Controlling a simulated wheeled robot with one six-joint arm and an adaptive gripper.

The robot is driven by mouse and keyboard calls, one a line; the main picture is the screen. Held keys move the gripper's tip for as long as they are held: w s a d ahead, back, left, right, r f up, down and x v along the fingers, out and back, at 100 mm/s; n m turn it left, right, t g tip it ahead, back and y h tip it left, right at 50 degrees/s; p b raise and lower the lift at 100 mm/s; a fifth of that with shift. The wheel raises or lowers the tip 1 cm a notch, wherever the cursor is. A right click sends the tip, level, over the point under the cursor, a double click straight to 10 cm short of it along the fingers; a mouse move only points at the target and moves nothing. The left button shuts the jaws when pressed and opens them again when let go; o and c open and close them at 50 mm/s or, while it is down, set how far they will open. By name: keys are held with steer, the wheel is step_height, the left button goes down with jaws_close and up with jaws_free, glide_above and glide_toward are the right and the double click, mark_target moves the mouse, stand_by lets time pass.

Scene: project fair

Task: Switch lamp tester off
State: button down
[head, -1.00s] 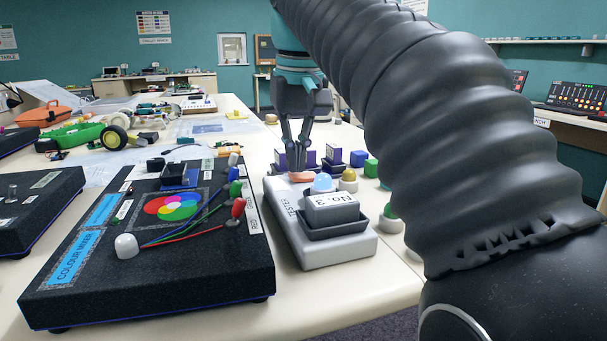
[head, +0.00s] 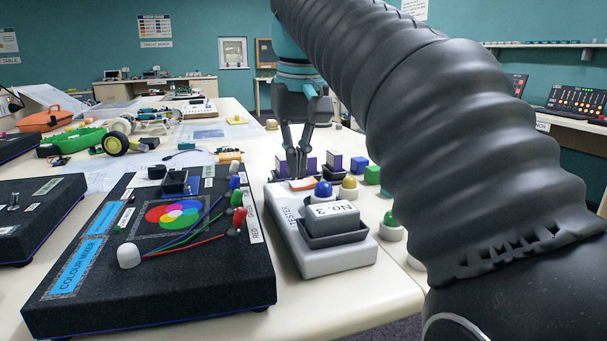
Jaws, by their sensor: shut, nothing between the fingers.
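The lamp tester (head: 335,262) is a pale grey box marked TESTER near the table's right edge. A dark tray on it holds a grey block labelled NO. 3 (head: 333,214). Behind the block stands a blue dome lamp (head: 323,188), dark blue and not glowing. An orange switch (head: 303,184) sits at the tester's far end, beside the lamp. My gripper (head: 298,174) is shut and empty, pointing down at the orange switch. Its fingertips are at or just above the switch; I cannot tell whether they touch.
The black colour mixer (head: 150,290) lies close to the left of the tester. My arm covers the right side.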

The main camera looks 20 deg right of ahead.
mark_target(297, 184)
steer(key=shift+r+p, duration=0.55)
steer(key=shift+r, duration=2.35)
